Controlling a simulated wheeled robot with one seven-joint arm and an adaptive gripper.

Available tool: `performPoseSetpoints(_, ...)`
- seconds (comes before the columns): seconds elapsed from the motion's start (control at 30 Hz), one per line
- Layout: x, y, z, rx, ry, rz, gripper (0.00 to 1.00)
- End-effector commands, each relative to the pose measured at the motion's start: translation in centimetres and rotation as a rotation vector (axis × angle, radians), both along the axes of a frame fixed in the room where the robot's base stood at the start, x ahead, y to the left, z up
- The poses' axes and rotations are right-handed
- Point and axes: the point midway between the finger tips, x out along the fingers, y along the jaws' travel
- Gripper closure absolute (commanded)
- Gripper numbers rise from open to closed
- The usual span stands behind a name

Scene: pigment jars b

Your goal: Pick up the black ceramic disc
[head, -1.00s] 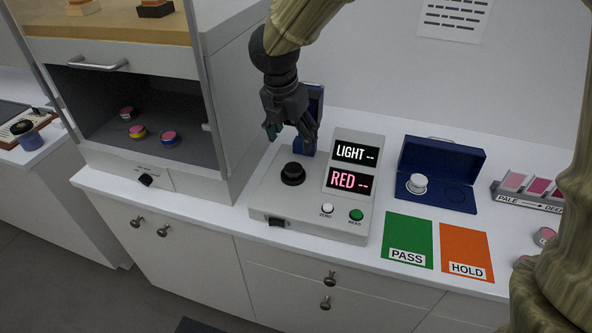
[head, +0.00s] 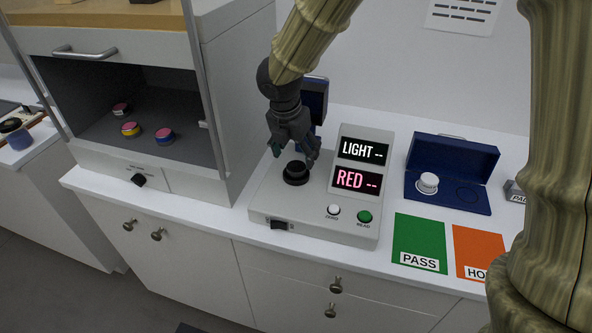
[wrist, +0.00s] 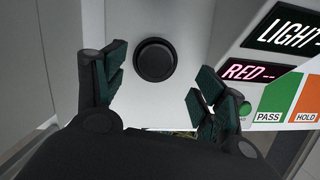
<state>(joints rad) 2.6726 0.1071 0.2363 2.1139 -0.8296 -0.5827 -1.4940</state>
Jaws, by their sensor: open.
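The black ceramic disc (head: 296,172) sits on the left part of the grey meter (head: 315,213), on a dark round seat. In the wrist view the disc (wrist: 155,60) lies between and slightly beyond the fingers. My gripper (head: 294,154) is open and empty, pointing down close above the disc, with a finger to either side. In the wrist view my gripper (wrist: 161,82) shows its dark green pads spread wide, apart from the disc.
The lit displays (head: 361,165) rise right of the disc. A blue case (head: 449,172) holds a white disc (head: 428,183) beside an empty round recess. Green PASS (head: 419,240) and orange HOLD (head: 480,245) mats lie right. A cabinet (head: 215,100) with several jars stands left.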

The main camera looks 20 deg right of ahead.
Motion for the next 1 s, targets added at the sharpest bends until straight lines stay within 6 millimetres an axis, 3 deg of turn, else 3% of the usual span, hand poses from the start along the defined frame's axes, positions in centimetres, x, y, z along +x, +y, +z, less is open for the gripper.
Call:
performPoseSetpoints(0.43,0.9,-0.2,-4.3,-0.001,0.001,0.004,0.29)
performPoseSetpoints(0.8,1.1,-0.2,-5.1,-0.001,0.000,0.005,0.29)
performPoseSetpoints(1.0,1.1,-0.2,-5.1,-0.001,0.000,0.005,0.64)
